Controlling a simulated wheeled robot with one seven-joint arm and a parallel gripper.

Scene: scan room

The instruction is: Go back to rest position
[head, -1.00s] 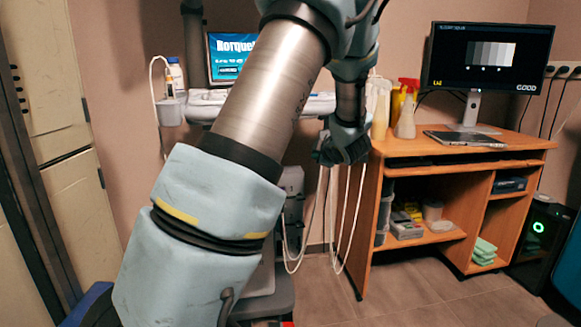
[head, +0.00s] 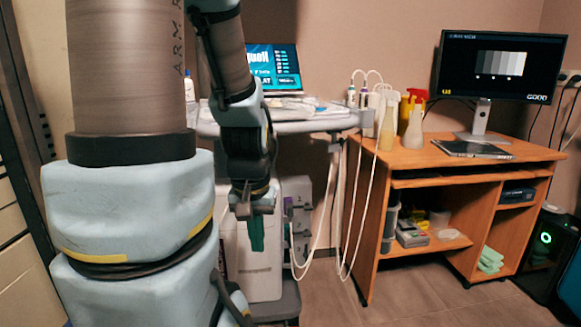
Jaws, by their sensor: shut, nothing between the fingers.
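My gripper (head: 255,222) hangs downward at the end of my arm, left of the middle of the head view. It is shut, with nothing held. A narrow dark green part shows at its lower end; I cannot tell whether it is the fingers or something behind them. My gripper is in front of the white ultrasound cart and left of the wooden desk, apart from the desk. My large upper arm (head: 130,100) stands nearly upright and fills the left of the view.
The ultrasound cart (head: 300,125) has a lit screen (head: 273,68), probes and hanging white cables. A dark computer tower (head: 545,240) stands at right. Floor (head: 400,303) shows clear in front.

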